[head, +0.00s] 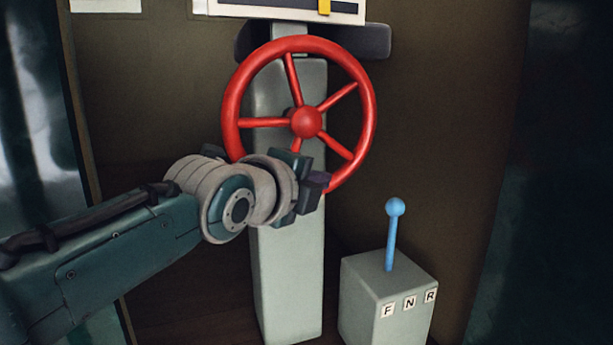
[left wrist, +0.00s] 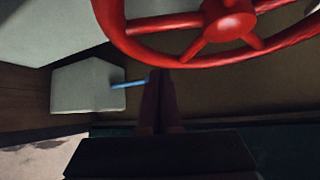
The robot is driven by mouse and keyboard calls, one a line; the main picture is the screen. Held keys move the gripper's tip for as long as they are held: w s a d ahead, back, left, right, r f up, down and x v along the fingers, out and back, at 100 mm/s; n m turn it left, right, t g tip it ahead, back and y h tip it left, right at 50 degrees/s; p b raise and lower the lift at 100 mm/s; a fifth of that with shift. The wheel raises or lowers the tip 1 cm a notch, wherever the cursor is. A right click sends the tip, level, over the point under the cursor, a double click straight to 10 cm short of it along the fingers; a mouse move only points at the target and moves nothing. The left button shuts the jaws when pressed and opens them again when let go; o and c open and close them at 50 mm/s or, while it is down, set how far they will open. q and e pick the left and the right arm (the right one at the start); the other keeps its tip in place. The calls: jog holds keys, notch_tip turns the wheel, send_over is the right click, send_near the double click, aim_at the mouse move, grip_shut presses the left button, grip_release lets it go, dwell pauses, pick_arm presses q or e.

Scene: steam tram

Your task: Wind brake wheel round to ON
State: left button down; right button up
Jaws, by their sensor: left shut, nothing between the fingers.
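The red brake wheel (head: 305,122), with several spokes and a round hub, is mounted on a grey-green column (head: 288,270). My left gripper (head: 318,185) is in front of the wheel's lower rim and hides part of it. In the left wrist view the wheel (left wrist: 215,30) fills the top, and the closed fingers (left wrist: 160,90) point toward the space below its hub. The fingers are shut with nothing between them. Whether they touch the rim, I cannot tell. Above the wheel is a white-edged panel with a yellow marker (head: 324,6), cut off by the frame; no ON label shows.
A grey box (head: 385,300) marked F, N, R with a blue lever (head: 393,235) stands right of the column. A dark bar (head: 365,41) crosses behind the wheel's top. Dark green panels flank both sides. Space right of the wheel looks clear.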

pick_arm(q)
jog(key=shift+w+a+r+p, duration=0.2)
jog(key=shift+w+a+p, duration=0.25)
jog(key=shift+a, duration=0.4)
jog(key=shift+w+a+r+p, duration=0.2)
jog(key=shift+w+a+p, duration=0.2)
jog(key=shift+a, duration=0.4)
jog(key=shift+s+a+r+m+g+y+p, duration=0.15)
jog(key=shift+a+g+y+p, duration=0.1)
jog(key=shift+a+p, duration=0.15)
jog(key=shift+w+a+r+m+g+y+p, duration=0.15)
jog(key=shift+a+y+p, duration=0.1)
jog(key=shift+a+p, duration=0.15)
jog(key=shift+s, duration=0.1)
